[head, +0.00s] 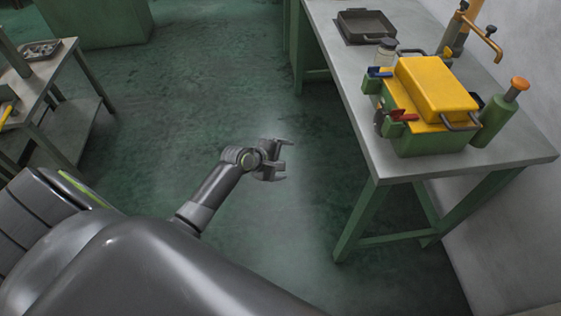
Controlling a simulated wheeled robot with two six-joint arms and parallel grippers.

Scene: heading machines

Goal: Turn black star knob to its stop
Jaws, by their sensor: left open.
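My left gripper (283,160) is open and empty, held over the bare floor in the middle of the head view. It is well to the left of the workbench (400,164) and apart from everything. On the bench stands a green machine (428,143) with a yellow cover (436,86). I cannot make out a black star knob for certain. A small dark shape (477,101) shows at the right of the yellow cover, partly hidden. My right gripper is not in view.
Another table (39,83) stands at the left. The floor between is clear.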

